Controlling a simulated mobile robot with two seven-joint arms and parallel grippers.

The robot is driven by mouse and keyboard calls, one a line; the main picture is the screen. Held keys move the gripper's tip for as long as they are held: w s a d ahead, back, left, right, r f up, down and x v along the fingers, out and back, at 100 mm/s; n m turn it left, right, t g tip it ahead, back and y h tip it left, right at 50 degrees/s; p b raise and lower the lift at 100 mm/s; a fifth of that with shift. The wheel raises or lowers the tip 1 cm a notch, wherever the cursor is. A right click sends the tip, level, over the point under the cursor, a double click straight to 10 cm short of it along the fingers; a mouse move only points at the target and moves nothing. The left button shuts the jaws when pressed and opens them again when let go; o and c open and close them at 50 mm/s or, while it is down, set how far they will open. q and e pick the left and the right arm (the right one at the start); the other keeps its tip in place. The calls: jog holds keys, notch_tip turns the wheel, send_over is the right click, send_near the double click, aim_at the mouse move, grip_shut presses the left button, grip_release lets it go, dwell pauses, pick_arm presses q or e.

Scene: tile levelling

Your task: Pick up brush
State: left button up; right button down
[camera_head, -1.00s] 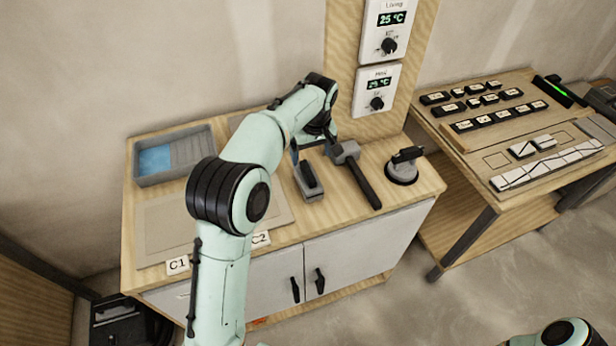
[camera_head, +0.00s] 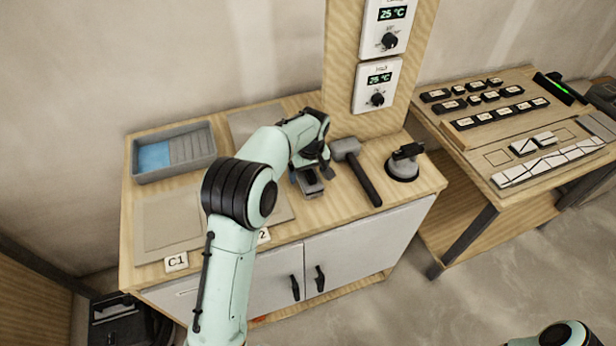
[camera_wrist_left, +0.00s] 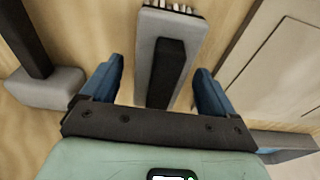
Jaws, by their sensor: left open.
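The brush (camera_head: 311,188) lies on the wooden worktop, partly hidden in the head view by my left gripper (camera_head: 311,174). In the left wrist view the brush (camera_wrist_left: 172,50) is a grey block with a black grip along its middle and pale bristles at the far end. My left gripper (camera_wrist_left: 158,78) is open, with one blue fingertip on each side of the brush and visible gaps between. I cannot tell how high the fingers are above the worktop. My right gripper is out of view.
A mallet (camera_head: 365,180) lies just right of the brush, and a suction cup tool (camera_head: 403,168) stands beyond it. A grey tray (camera_head: 192,154) and flat tile panels (camera_head: 165,225) are to the left. Another table (camera_head: 470,150) with small tiles stands at the right.

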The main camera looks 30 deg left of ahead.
pick_arm(q)
jog(key=c, duration=1.2)
jog(key=shift+o, duration=0.2)
